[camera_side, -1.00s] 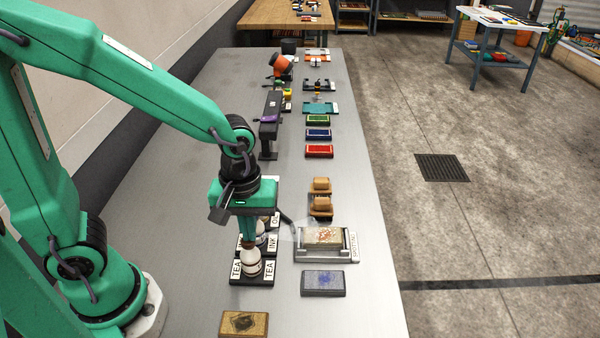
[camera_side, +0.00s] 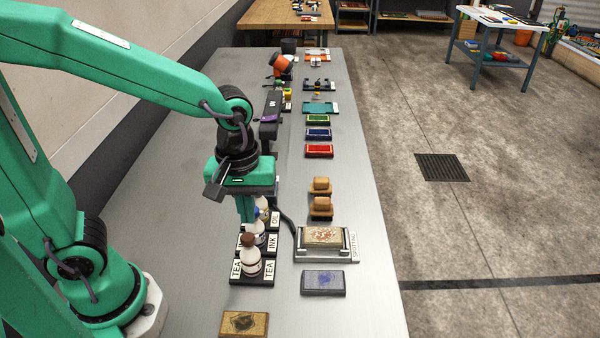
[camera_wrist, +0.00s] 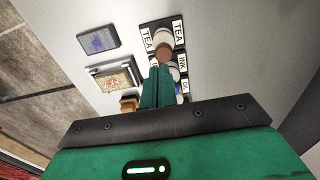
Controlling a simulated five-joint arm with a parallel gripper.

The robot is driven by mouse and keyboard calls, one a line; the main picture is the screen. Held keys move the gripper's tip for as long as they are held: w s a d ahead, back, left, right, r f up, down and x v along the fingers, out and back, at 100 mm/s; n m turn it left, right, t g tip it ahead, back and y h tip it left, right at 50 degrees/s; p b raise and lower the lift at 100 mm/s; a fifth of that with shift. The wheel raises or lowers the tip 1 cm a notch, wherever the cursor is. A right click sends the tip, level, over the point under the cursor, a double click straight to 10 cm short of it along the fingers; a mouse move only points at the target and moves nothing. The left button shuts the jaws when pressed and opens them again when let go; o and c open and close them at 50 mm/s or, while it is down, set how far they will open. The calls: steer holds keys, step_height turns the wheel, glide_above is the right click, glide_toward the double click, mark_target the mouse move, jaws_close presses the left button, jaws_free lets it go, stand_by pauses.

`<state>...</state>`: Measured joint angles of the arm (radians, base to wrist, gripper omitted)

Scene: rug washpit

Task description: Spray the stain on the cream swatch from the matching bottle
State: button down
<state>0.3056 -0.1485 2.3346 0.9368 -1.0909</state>
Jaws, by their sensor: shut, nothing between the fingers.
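The cream swatch (camera_side: 323,236), with a reddish-brown stain, lies in a pale tray (camera_side: 348,246); it also shows in the wrist view (camera_wrist: 115,81). The white TEA bottle (camera_side: 252,263) with a brown cap stands in the nearest place of the labelled black rack (camera_side: 264,281). The INK bottle (camera_side: 258,236), with a blue cap, and the OIL bottle (camera_side: 263,206) stand behind it, partly hidden. My gripper (camera_side: 246,219) is shut and empty, above the rack near the INK bottle's cap. In the wrist view its fingers (camera_wrist: 157,80) cover part of the farther bottles.
A grey swatch with a blue stain (camera_side: 323,283) and a tan swatch with a dark stain (camera_side: 244,323) lie nearer.

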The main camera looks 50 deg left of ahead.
mark_target(246, 233)
step_height(246, 233, up, 9)
steer(key=shift+r, duration=0.2)
stand_by(0.9)
steer(key=s+a+m+t, duration=0.4)
steer(key=a+m+t, duration=0.1)
steer(key=a+m, duration=0.3)
steer(key=shift+a+m, duration=0.15)
steer(key=shift+m, duration=0.35)
